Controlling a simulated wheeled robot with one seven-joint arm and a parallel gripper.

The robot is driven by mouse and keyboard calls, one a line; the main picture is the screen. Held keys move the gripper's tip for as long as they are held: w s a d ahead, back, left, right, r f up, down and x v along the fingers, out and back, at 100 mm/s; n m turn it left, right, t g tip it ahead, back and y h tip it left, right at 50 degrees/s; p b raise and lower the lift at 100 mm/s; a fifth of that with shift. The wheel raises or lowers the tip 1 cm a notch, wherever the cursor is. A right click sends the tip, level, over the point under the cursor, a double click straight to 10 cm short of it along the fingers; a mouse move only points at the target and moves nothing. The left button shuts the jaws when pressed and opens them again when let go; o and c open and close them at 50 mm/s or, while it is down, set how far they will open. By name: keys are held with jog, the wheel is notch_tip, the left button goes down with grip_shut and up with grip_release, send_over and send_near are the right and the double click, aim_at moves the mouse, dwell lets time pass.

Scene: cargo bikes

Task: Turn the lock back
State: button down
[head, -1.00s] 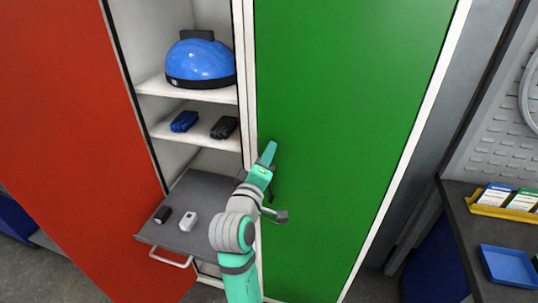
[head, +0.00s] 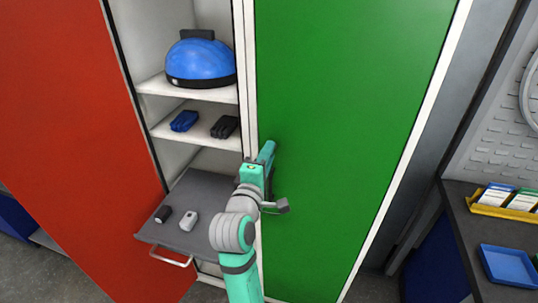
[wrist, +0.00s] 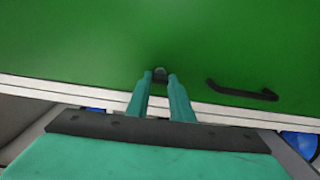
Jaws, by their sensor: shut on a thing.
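The lock (wrist: 160,74) is a small grey, round-topped piece on the green door (head: 340,120), near the door's edge in the wrist view. My gripper (wrist: 161,80) is shut on it, with one teal fingertip on each side. In the head view my gripper (head: 267,148) reaches the left part of the green door and hides the lock. How far the lock is turned cannot be told.
A black door handle (wrist: 242,92) sits beside the lock. Left of the green door is an open cabinet with a blue helmet (head: 200,60) and a pulled-out grey drawer (head: 205,195). A red door (head: 70,150) stands further left.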

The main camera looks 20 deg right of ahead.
jog(key=shift+d, duration=0.1)
jog(key=c, duration=1.6)
grip_release()
jog(key=shift+o, duration=0.2)
jog(key=v, duration=1)
jog(key=shift+s+a, duration=0.3)
